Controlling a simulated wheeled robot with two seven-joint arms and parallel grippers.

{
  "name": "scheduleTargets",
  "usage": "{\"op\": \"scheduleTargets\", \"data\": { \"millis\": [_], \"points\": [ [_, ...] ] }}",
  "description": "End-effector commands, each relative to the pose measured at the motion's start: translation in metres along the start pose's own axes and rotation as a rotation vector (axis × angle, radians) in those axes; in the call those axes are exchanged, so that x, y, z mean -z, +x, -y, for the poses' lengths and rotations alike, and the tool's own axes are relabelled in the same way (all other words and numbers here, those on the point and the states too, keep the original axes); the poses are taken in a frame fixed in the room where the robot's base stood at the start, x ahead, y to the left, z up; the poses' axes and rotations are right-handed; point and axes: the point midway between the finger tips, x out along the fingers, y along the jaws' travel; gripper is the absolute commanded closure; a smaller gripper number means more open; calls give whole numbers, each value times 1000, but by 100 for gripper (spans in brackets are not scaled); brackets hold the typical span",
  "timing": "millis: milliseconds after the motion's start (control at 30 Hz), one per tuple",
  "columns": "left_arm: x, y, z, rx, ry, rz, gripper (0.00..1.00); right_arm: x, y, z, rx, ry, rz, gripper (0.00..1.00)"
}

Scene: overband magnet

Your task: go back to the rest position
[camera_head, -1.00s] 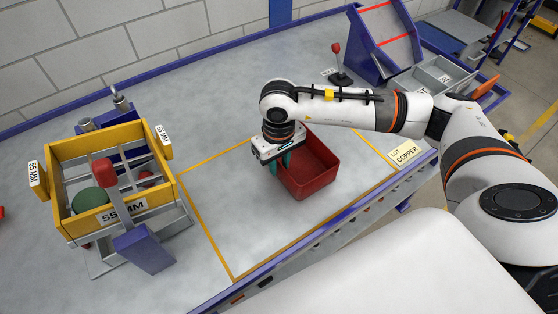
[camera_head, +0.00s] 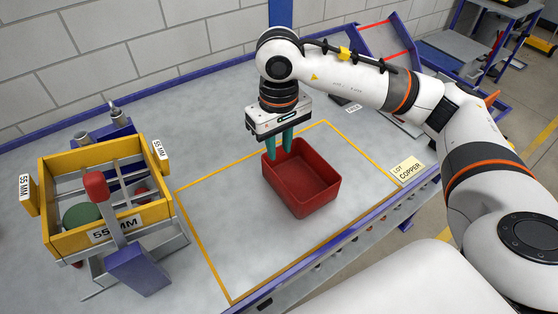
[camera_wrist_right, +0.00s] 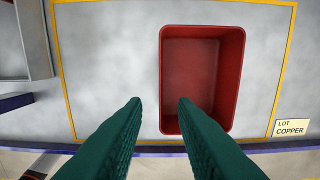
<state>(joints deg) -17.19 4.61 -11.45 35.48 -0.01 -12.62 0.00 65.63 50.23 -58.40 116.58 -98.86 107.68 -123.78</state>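My right gripper (camera_head: 279,152) hangs over the far left edge of the red bin (camera_head: 318,205), fingers pointing down. My left gripper is not in view.
A yellow frame (camera_head: 60,245) marked 55 MM, with a red-knobbed lever (camera_head: 96,186) and a green round thing (camera_head: 82,214), stands at the left. A LOT COPPER card (camera_head: 408,169) lies right of the bin. The outlined area left of the bin is clear.

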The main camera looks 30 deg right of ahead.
Motion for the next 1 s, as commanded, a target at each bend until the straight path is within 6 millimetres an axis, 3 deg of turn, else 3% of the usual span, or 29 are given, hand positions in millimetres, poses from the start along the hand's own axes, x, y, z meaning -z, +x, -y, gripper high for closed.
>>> {"op": "scheduleTargets", "data": {
  "millis": [667, 1000],
  "points": [
    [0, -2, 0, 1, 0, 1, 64, 0, -11, 0, 0, -1, -1, 75],
    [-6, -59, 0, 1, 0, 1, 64, 0, -68, 0, 0, -1, -1, 75]
  ]
}}
